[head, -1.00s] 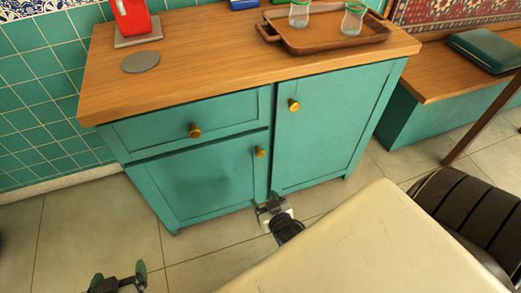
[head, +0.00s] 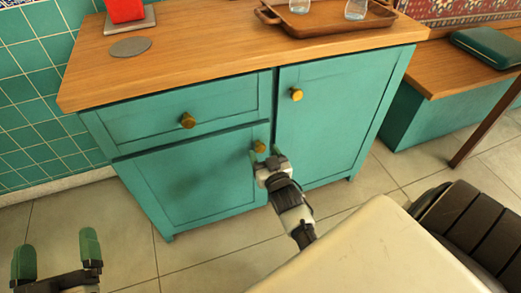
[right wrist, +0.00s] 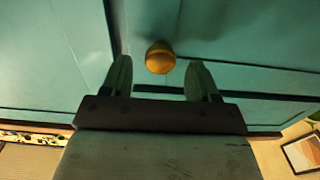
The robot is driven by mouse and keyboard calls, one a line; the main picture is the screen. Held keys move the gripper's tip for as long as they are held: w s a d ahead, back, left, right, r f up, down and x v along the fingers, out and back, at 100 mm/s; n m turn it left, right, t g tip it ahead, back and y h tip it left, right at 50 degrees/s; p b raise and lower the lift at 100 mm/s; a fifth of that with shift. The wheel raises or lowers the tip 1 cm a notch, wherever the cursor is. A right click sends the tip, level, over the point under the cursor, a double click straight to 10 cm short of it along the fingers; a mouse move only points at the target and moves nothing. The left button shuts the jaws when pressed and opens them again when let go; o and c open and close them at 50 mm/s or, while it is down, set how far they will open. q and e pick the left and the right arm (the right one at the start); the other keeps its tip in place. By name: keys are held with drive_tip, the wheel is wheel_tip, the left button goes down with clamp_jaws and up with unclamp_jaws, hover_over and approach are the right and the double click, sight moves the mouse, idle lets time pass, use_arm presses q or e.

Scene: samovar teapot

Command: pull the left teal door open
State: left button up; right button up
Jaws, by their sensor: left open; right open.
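The left teal door (head: 195,184) is the lower left panel of the cabinet, below a drawer, and it looks shut. Its round brass knob (head: 259,147) is near the door's upper right corner. My right gripper (head: 267,152) is open at the knob. In the right wrist view the knob (right wrist: 160,58) shows between and just beyond the tips of the open right gripper (right wrist: 160,75); I cannot tell whether they touch it. My left gripper (head: 56,252) is open and empty over the floor at the lower left, well away from the door.
The drawer (head: 215,109) above the door has its own knob (head: 188,120). A taller right door (head: 340,110) stands beside it, also with a knob (head: 296,94). A cream tabletop (head: 385,255) and dark chair (head: 470,230) fill the lower right. Floor before the left door is clear.

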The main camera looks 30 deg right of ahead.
use_arm(q)
drive_tip(key=shift+s+d+r+t+h+b, duration=0.15)
drive_tip(key=shift+s+r+t+h, duration=0.1)
drive_tip(key=shift+r+t, duration=0.35)
drive_tip(key=shift+s+r+t+h+b, duration=0.15)
drive_tip(key=shift+s+r+t+h, duration=0.1)
drive_tip(key=shift+r+t, duration=0.35)
use_arm(e)
drive_tip(key=shift+x, duration=1.5)
drive_tip(key=shift+s, duration=0.1)
clamp_jaws()
